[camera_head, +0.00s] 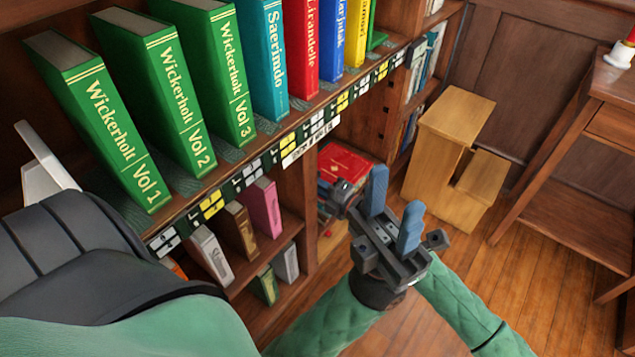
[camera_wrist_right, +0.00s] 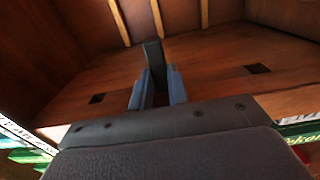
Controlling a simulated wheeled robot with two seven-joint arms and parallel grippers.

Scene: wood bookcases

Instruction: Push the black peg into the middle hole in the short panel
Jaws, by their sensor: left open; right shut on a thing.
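In the right wrist view my right gripper (camera_wrist_right: 157,88) is shut on the black peg (camera_wrist_right: 153,54), a dark bar that stands out beyond the blue fingers. Behind it is a wooden panel (camera_wrist_right: 205,75) with a dark square hole on the left (camera_wrist_right: 97,98) and another on the right (camera_wrist_right: 258,69). The stretch between them is partly hidden by the peg and fingers, so I see no middle hole and cannot tell whether the peg touches the panel. In the head view my left gripper (camera_head: 396,190) is open and empty; my right gripper is not visible there.
The bookcase holds green Wickerholt volumes (camera_head: 165,95) and other coloured books above a labelled shelf edge (camera_head: 285,150). Red books (camera_head: 345,163) lie lower, behind my left gripper. A wooden step stool (camera_head: 455,110) and a side table (camera_head: 575,170) stand right. Floor (camera_head: 545,265) is open between.

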